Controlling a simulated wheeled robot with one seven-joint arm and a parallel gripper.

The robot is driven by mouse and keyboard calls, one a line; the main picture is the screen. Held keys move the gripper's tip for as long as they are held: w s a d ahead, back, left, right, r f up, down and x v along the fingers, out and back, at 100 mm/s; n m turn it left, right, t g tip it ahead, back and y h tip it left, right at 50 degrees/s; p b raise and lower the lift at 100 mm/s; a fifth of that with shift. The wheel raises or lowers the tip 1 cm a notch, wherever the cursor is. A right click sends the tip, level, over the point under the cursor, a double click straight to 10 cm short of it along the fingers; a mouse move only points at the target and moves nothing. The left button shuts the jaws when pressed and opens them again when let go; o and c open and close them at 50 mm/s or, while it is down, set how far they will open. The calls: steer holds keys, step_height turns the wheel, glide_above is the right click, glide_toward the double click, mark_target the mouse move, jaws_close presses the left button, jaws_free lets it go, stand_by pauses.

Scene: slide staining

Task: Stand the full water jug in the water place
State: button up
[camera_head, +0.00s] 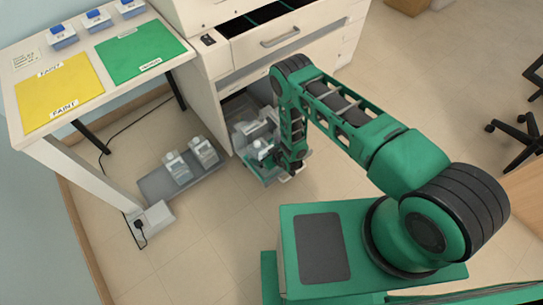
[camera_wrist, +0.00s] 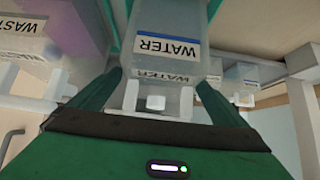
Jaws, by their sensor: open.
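A pale, translucent jug labelled WATER (camera_wrist: 168,28) stands straight ahead in the wrist view. A second WATER label shows just below it, close to a white block (camera_wrist: 155,103). My gripper (camera_wrist: 162,88) is open, with one green finger on each side of the jug's lower part in the picture. I cannot tell whether the fingers touch it. In the head view my gripper (camera_head: 262,152) is low at the cabinet's open lower compartment, partly hiding the pale jugs (camera_head: 246,127) there. The jug's water level cannot be made out.
A jug labelled WASTE (camera_wrist: 25,38) is close on the left; another labelled container (camera_wrist: 240,73) is on the right. The cabinet (camera_head: 215,100) walls surround the compartment. Two more jugs (camera_head: 178,168) stand on a grey floor mat (camera_head: 150,187). A white box (camera_head: 152,220) with a plug is nearby.

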steer(key=v, duration=1)
